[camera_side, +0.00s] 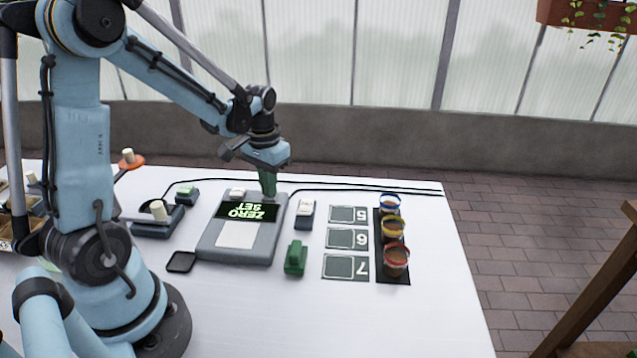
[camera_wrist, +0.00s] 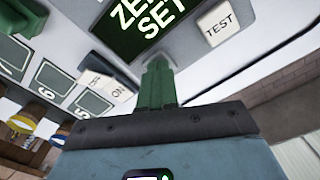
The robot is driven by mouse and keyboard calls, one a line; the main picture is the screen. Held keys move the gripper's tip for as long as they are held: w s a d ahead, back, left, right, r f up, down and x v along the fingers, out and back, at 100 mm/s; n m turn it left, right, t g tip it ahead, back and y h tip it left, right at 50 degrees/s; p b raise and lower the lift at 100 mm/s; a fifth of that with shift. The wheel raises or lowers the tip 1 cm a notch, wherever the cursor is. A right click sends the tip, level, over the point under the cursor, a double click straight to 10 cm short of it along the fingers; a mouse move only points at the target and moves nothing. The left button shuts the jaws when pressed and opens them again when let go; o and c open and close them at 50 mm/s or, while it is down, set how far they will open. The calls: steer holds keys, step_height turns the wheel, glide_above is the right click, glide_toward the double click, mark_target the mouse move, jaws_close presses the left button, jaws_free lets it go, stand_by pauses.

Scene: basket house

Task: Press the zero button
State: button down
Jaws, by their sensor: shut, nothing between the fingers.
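A grey console (camera_side: 210,245) lies on the white table, with a white plate on its front part. Its dark display (camera_side: 232,211) shows green letters "ZERO SET", upside down in the side view; part of the display (camera_wrist: 140,30) shows in the wrist view. My gripper (camera_side: 269,195) is shut and empty, pointing down at the console's far edge, right of a white button. In the wrist view my gripper (camera_wrist: 157,65) meets the console's edge beside the white "TEST" button (camera_wrist: 217,22). No button marked zero is visible; the fingers hide the spot under them. Contact cannot be told.
A small switch box (camera_side: 305,212) and a green block (camera_side: 295,258) stand right of the console. Cards numbered 5, 6 and 7 (camera_side: 347,239) lie beside a dark strip with three colour-rimmed pots (camera_side: 393,227). Black cables run behind. A black square (camera_side: 181,262) lies at the front left.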

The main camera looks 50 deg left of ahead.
stand_by(0.3)
steer(key=shift+r, duration=1.05)
step_height(320, 180, up, 6)
stand_by(0.6)
steer(key=s+d+r+m+t, duration=0.1)
steer(key=s+d+t, duration=0.1)
steer(key=d, duration=0.5)
steer(key=s+d+r+m+t, duration=0.1)
steer(key=s+d+m+t, duration=0.1)
steer(key=d+t, duration=0.3)
steer(key=shift+s+d, duration=0.3)
steer(key=shift+d, duration=0.8)
